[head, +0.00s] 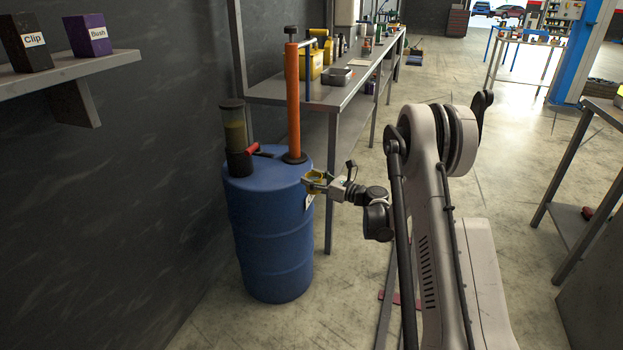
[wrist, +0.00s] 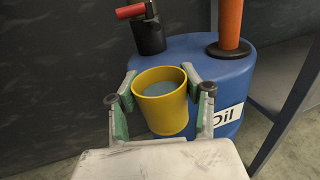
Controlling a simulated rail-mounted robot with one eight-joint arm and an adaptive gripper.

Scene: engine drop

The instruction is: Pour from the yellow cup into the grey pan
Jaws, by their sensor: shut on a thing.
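The yellow cup (wrist: 163,112) is between the two fingers of my gripper (wrist: 160,86), which is shut on it. The cup is roughly upright with its open top showing, and a smooth blue-grey surface is visible inside. In the head view, my gripper (head: 322,184) holds the yellow cup (head: 313,187) beside the upper right of the blue barrel; the cup is small and partly hidden there. A grey, shallow, open container (head: 338,76), probably the grey pan, sits on the workbench behind the barrel, well away from the cup.
The blue barrel (head: 270,235) carries an orange upright pump (head: 293,100) and a dark cylinder (head: 234,138) with a red handle. The workbench (head: 275,92) holds yellow containers (head: 312,60) and other items. A wall shelf (head: 70,68) is at left. Floor (head: 440,75) is open beyond the arm.

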